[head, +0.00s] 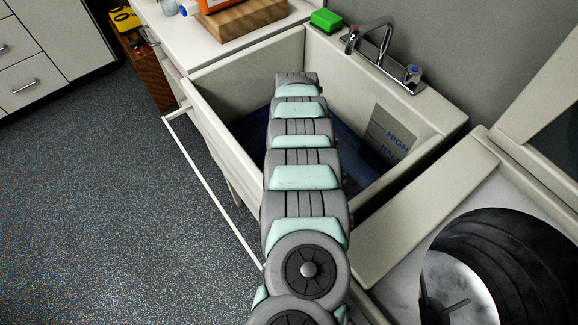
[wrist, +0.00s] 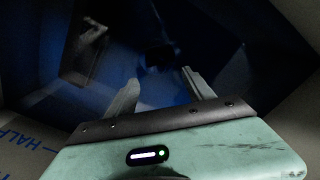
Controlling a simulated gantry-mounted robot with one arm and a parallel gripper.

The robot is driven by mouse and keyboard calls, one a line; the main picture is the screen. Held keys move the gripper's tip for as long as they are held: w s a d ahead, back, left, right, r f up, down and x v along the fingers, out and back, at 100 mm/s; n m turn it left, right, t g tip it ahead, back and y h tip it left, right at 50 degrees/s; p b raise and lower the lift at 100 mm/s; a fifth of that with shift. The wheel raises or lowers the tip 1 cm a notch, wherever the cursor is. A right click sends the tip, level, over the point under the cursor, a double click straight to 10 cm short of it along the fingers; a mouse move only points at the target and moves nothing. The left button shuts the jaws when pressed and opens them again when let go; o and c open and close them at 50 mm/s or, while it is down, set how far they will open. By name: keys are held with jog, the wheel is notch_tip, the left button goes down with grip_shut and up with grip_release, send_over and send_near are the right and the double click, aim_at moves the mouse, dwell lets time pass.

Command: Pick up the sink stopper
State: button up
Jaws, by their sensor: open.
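The sink (head: 225,135) is a deep cream basin holding dark blue water (head: 250,125). My arm reaches down into it and hides much of its inside in the head view. My gripper (wrist: 160,77) shows in the wrist view with its two fingers apart and nothing seen between them. Just beyond the fingertips is a dark round shape (wrist: 158,54) in the blue murk. It may be the sink stopper at the bottom, but it is too dark to be sure. I cannot tell its distance from the fingers. In the head view the gripper is hidden.
The sink walls stand close around my arm. Marks reading HIGH and HALF (head: 392,142) are on the right inner wall. A faucet (head: 375,45) and green sponge (head: 326,20) sit on the back rim. A towel rail (head: 205,180) runs along the front.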

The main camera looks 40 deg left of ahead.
jog(key=f, duration=0.4)
jog(key=f+b, duration=0.1)
jog(key=shift+s+d+f, duration=0.1)
jog(key=shift+d+f, duration=0.2)
jog(key=shift+f, duration=0.1)
notch_tip(320, 180, down, 5)
jog(key=shift+b, duration=1.05)
jog(key=shift+d, duration=0.1)
jog(key=shift+r, duration=0.1)
grip_shut()
